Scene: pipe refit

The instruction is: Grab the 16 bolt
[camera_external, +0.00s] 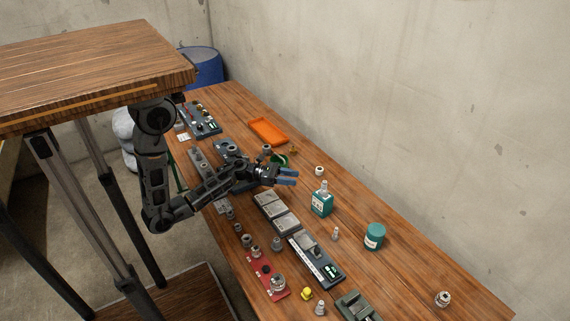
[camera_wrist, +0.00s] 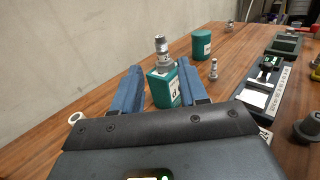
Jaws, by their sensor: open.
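My gripper (camera_external: 288,177), with blue fingers, is open and empty above the long wooden table. In the wrist view, a metal bolt-like fitting (camera_wrist: 162,52) stands upright on a green block (camera_wrist: 165,88) with a white label. Both show between the open fingers (camera_wrist: 160,78) but lie beyond them, not touching. In the external view, the fitting (camera_external: 323,187) and its green block (camera_external: 321,205) are right of and nearer the camera than my gripper. A smaller metal fitting (camera_external: 336,233) stands alone on the table. I cannot read a 16 on any piece.
A teal cylinder (camera_external: 374,238) stands right of the green block. Grey metal blocks (camera_external: 270,205), a dark labelled device (camera_external: 318,262) and a red plate (camera_external: 265,279) line the table's left side. An orange tray (camera_external: 268,131) lies farther back. Bare wood surrounds the green block.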

